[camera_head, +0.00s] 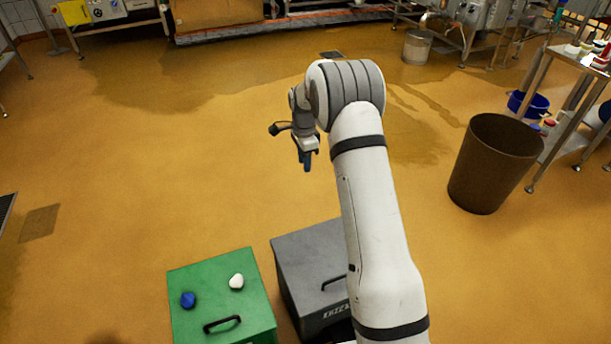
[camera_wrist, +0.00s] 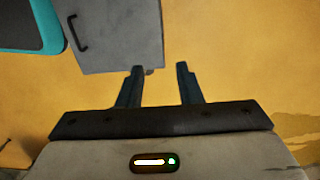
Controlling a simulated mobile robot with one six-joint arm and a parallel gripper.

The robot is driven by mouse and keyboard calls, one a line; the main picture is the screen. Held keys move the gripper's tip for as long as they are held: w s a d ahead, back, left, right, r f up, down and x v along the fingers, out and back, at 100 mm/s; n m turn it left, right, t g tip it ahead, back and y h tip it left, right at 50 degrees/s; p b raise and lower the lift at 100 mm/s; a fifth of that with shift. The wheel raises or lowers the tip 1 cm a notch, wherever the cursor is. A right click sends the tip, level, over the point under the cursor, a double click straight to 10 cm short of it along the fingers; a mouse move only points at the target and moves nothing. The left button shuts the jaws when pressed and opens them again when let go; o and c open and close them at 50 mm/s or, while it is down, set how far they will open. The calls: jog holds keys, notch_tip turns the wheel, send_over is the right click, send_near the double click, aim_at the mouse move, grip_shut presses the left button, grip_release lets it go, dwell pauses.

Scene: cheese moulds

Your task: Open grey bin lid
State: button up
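The grey bin (camera_head: 310,262) stands on the floor at the bottom middle of the head view, with its lid shut and a dark handle (camera_head: 334,284) on top. My arm hides its right part. In the wrist view the grey bin's lid (camera_wrist: 118,32) shows at the top, with its handle (camera_wrist: 78,33) near the left edge. My gripper (camera_head: 306,165) is in the air beyond the bin in the head view, pointing down. In the wrist view my gripper (camera_wrist: 160,72) has its two fingers apart with nothing between them.
A green bin (camera_head: 222,295) stands left of the grey one, with a blue lump (camera_head: 188,300) and a white lump (camera_head: 236,281) on its lid. A brown tub (camera_head: 494,162) stands at the right. The orange floor (camera_head: 150,180) around is mostly clear.

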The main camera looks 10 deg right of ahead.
notch_tip(320, 180, down, 6)
jog(key=shift+s+r, duration=0.1)
jog(key=shift+r, duration=0.05)
jog(key=shift+c, duration=0.4)
grip_shut()
dwell(1.0)
jog(key=shift+o, duration=0.4)
grip_release()
notch_tip(320, 180, up, 8)
dwell(0.3)
